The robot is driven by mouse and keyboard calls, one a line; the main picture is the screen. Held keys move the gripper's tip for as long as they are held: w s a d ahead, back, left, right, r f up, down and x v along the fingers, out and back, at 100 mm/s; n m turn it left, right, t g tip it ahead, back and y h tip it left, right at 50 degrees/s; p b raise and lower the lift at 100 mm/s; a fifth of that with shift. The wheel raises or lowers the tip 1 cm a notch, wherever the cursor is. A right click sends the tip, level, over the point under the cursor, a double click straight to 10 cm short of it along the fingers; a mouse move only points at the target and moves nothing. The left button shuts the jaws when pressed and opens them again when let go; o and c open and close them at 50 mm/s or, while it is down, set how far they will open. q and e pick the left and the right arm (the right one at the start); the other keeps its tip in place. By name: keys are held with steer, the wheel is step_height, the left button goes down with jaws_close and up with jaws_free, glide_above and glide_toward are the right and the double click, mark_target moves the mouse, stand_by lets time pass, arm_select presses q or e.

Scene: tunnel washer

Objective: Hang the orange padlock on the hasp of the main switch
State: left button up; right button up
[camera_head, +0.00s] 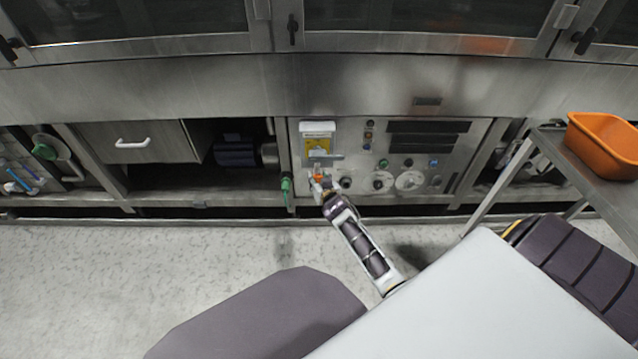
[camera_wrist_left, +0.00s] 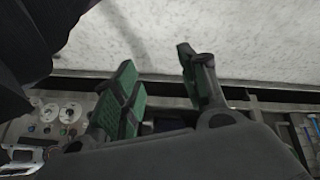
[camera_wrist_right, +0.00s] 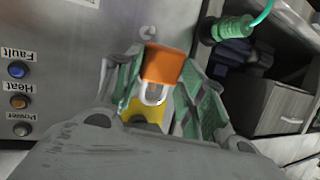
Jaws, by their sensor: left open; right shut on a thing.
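The orange padlock (camera_wrist_right: 162,65) is between the green finger pads of my right gripper (camera_wrist_right: 158,90), which is shut on it. Its silver shackle (camera_wrist_right: 152,95) points towards the yellow plate (camera_wrist_right: 146,112) in this upside-down view. In the head view the padlock (camera_head: 319,177) and right gripper (camera_head: 322,184) are just below the yellow plate (camera_head: 318,146) of what looks like the main switch. The hasp is too small to make out, and I cannot tell whether the shackle touches it. My left gripper (camera_wrist_left: 160,85) is open and empty, seen only in the left wrist view.
The control panel (camera_head: 457,150) has several knobs and lamps right of the switch. A green hose connector (camera_head: 286,186) hangs close to its left, beside an open bay and a drawer (camera_head: 135,143). An orange bin (camera_head: 603,146) sits on a metal table at right.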

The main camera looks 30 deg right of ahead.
steer(key=shift+w+d, duration=0.2)
steer(key=shift+w, duration=0.1)
steer(key=shift+w+d+f+b, duration=0.2)
steer(key=shift+w+f+b, duration=0.15)
steer(key=shift+f+b, duration=0.1)
arm_select(q)
steer(key=shift+s+d+f, duration=0.1)
steer(key=shift+d+f, duration=0.05)
steer(key=shift+f, duration=0.45)
steer(key=shift+d+f, duration=0.1)
steer(key=shift+f, duration=0.45)
arm_select(e)
steer(key=shift+w+f, duration=0.1)
steer(key=shift+w+d+f, duration=0.1)
arm_select(q)
steer(key=shift+w+r+t, duration=0.15)
steer(key=shift+w+t, duration=0.05)
steer(key=shift+t, duration=0.1)
arm_select(e)
steer(key=o, duration=1.3)
steer(key=shift+o, duration=0.2)
arm_select(q)
steer(key=shift+s, duration=0.15)
